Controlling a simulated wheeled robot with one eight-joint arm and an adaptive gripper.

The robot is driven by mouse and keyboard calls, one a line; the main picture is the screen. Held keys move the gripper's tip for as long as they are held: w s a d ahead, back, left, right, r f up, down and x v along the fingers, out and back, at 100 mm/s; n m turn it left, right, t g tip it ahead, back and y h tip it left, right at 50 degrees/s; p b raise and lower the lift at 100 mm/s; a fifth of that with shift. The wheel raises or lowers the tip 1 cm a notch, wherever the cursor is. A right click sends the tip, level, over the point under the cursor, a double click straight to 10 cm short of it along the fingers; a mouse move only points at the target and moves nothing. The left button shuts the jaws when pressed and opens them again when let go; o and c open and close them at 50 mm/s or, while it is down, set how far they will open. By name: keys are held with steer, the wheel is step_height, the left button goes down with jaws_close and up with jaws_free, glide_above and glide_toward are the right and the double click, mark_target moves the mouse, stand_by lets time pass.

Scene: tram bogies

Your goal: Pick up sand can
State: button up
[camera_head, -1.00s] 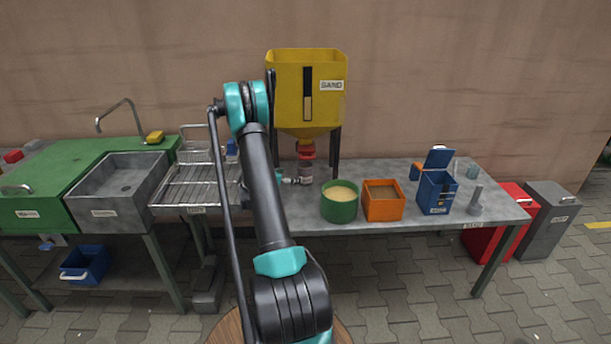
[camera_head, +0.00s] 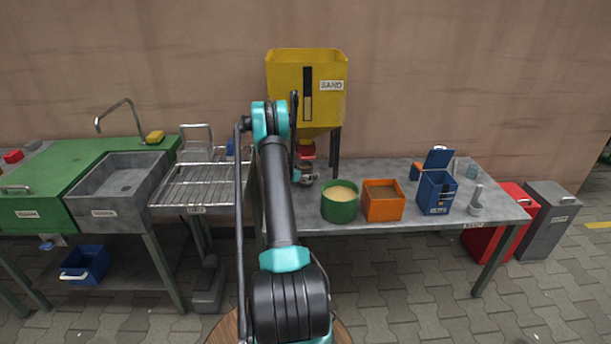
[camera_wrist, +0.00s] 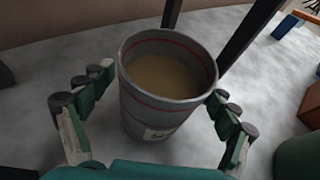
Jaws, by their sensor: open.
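The sand can is a grey tapered cup (camera_wrist: 165,100) with thin red rings and a pale label, holding brownish sand. It stands upright on the grey bench top. In the head view the can (camera_head: 306,168) is small below the yellow SAND hopper (camera_head: 335,105), partly hidden by my arm. My gripper (camera_wrist: 160,95) is open with its green and dark fingers on either side of the can. The can is between the fingers; whether they touch its wall I cannot tell.
Dark hopper legs (camera_wrist: 247,35) stand close behind the can. A green tub of sand (camera_head: 339,212), an orange box (camera_head: 383,210) and a blue lidded box (camera_head: 437,195) stand to the right on the bench (camera_head: 410,223). A wire rack (camera_head: 195,185) and sink are left.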

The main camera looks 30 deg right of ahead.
steer(key=x, duration=0.2)
steer(key=shift+w+d+f, duration=0.1)
steer(key=shift+w+d, duration=0.05)
steer(key=shift+d, duration=0.2)
steer(key=c, duration=1.4)
